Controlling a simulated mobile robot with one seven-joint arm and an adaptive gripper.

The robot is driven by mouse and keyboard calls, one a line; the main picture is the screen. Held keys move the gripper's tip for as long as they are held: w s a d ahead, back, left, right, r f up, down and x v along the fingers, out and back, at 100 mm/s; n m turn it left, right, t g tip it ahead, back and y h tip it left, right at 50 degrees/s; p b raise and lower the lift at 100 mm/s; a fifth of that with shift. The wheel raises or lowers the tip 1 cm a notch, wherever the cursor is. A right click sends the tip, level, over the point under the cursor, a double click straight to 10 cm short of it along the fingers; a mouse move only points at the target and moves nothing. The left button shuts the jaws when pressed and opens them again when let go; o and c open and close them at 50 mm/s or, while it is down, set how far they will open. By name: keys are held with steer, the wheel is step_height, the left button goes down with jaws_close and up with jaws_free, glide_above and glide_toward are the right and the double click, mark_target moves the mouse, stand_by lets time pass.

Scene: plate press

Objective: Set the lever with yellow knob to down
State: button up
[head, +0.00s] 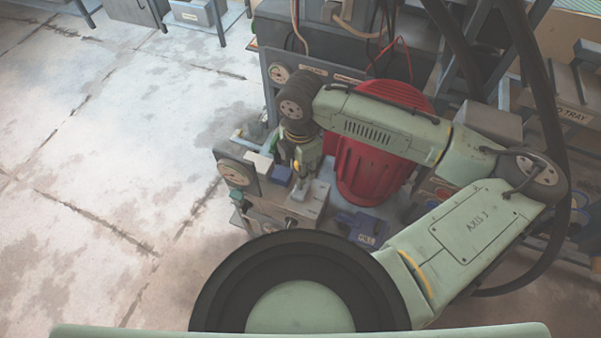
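My gripper (302,174) points down over the press's small bench, to the left of a large red drum-shaped part. It is small and seen from above, so I cannot tell whether its fingers are open or shut. I cannot make out a lever with a yellow knob; it may be hidden by my gripper or arm. Small yellowish spots show at the gripper itself, but I cannot tell what they belong to. Below the gripper is a grey box-like housing (309,207) with a pale top.
The red drum (366,172) stands close right of the gripper. A blue block (281,175) and a dial gauge (237,173) are at left. A blue labelled part (366,228) lies in front of the drum. A labelled tray (572,113) is far right. The concrete floor at left is clear.

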mark_target(300, 191)
steer(key=shift+f, duration=1.95)
steer(key=shift+c, duration=0.4)
jaws_close()
